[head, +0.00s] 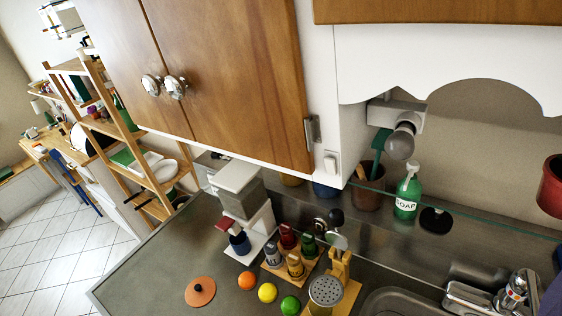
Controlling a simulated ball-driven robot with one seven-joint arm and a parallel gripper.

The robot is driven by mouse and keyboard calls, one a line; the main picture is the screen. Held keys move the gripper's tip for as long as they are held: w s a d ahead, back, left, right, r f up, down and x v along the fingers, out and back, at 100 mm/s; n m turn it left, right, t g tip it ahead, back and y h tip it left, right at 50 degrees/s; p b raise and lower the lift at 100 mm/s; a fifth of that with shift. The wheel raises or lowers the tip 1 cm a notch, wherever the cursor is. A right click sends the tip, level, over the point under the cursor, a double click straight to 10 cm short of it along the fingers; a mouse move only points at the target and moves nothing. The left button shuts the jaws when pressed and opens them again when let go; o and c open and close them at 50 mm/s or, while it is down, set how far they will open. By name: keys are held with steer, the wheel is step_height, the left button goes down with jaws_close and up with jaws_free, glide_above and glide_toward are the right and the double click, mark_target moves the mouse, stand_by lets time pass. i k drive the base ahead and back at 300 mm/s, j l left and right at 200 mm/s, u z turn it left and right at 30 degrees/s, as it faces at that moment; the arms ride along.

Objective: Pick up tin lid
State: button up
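A flat round orange-brown lid (200,291) with a small dark knob in its middle lies on the grey metal counter (150,262), near the front left.
An orange (247,280), a yellow fruit (267,292) and a green fruit (290,305) lie right of the lid. Wooden cupboards (225,70) hang above. The counter left of the lid is clear.

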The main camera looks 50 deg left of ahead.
mark_target(201, 290)
steer(key=u, duration=0.5)
steer(key=l+u, duration=0.1)
steer(key=u, duration=0.4)
steer(key=k+u, duration=0.1)
steer(key=u, duration=0.85)
steer(key=k, duration=0.05)
